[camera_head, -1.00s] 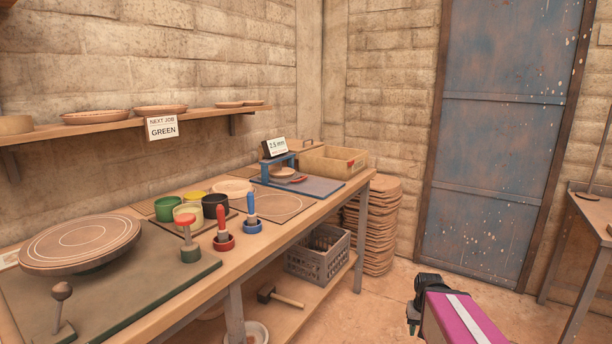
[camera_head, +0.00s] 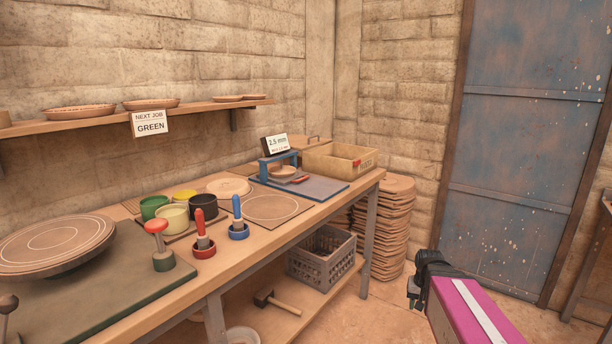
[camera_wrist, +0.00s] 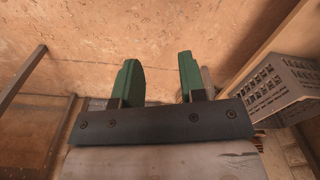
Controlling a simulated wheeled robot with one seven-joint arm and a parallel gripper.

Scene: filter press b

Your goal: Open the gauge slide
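The gauge (camera_head: 277,166) is a small blue frame on a blue-grey board (camera_head: 318,188) at the far part of the bench. A clay disc (camera_head: 283,171) sits in it, and a small red part (camera_head: 300,179) lies at its front right. A sign (camera_head: 277,145) reading 2.5 mm stands on top. The slide itself is too small to make out for certain. My gripper (camera_wrist: 162,80) shows two green fingers held apart with nothing between them. In the head view it is at the lower right, off the bench and well away from the gauge.
The wooden bench (camera_head: 130,335) carries colour pots (camera_head: 174,218), handled tools (camera_head: 203,238) and a turntable (camera_head: 45,248). A grey crate (camera_head: 322,257) and a mallet (camera_head: 275,301) lie on the lower shelf. Stacked discs (camera_head: 391,225) stand beyond. The floor before the blue door (camera_head: 520,150) is clear.

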